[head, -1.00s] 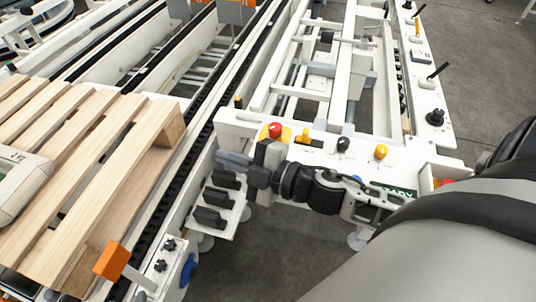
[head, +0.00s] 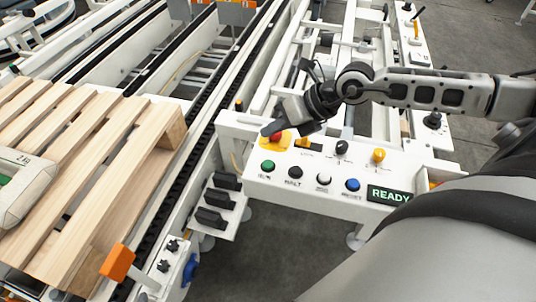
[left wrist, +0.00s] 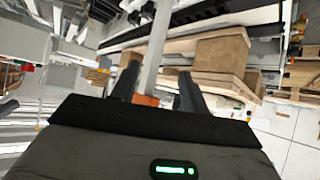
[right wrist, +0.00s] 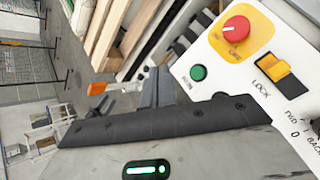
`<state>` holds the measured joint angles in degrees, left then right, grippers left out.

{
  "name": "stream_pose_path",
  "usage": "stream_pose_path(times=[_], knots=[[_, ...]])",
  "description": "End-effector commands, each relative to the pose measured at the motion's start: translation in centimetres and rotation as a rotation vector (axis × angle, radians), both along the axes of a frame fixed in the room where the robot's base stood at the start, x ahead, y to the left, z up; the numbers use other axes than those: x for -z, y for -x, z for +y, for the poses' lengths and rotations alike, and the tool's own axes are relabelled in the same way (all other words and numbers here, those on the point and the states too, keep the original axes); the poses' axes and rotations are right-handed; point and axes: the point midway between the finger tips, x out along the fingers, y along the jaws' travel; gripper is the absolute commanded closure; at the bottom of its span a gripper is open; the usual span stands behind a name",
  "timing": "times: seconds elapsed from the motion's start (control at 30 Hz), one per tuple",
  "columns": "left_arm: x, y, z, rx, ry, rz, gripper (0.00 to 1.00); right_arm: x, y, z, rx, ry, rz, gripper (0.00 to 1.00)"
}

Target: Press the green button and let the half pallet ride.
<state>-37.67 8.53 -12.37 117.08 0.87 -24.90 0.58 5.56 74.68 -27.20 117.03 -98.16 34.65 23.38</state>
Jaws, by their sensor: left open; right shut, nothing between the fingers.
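The green button (head: 268,166) is at the left end of the white control panel (head: 300,188) and is uncovered. It also shows in the right wrist view (right wrist: 198,72). My right gripper (head: 272,128) is shut and empty above the panel's back left corner, beside the red mushroom button (head: 277,138) and apart from the green one. The wooden pallet (head: 100,180) sits on the conveyor at the left, with a pale sack-like load (head: 28,180) on it. My left gripper (left wrist: 157,88) is open in the left wrist view; it is out of the head view.
The panel also has black, white and blue buttons, yellow and black knobs, and a lit READY display (head: 389,194). White conveyor frames with dark chain tracks fill the back. Bare floor shows below the panel.

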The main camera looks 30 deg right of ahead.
Motion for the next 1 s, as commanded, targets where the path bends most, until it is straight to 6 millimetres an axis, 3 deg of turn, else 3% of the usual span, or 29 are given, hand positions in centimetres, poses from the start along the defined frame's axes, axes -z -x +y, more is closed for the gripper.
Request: stream_pose_path(times=[0.13,0.5,0.7,1.0], knots=[[1.3,-0.1,-0.1,-0.001,0.01,-0.001,0.55,2.2,0.0,0.0,0.0,-0.001,0.001,1.0],[2.6,-0.1,-0.9,-0.009,0.078,-0.026,0.55,7.2,0.0,0.0,0.001,-0.002,0.001,1.0],[2.3,-0.4,-1.2,-0.017,0.104,-0.038,0.55,8.4,0.0,0.0,0.0,-0.001,0.0,1.0],[2.3,-0.2,-1.2,-0.02,0.109,-0.035,0.55,8.5,0.0,0.0,0.0,-0.001,0.0,1.0]])
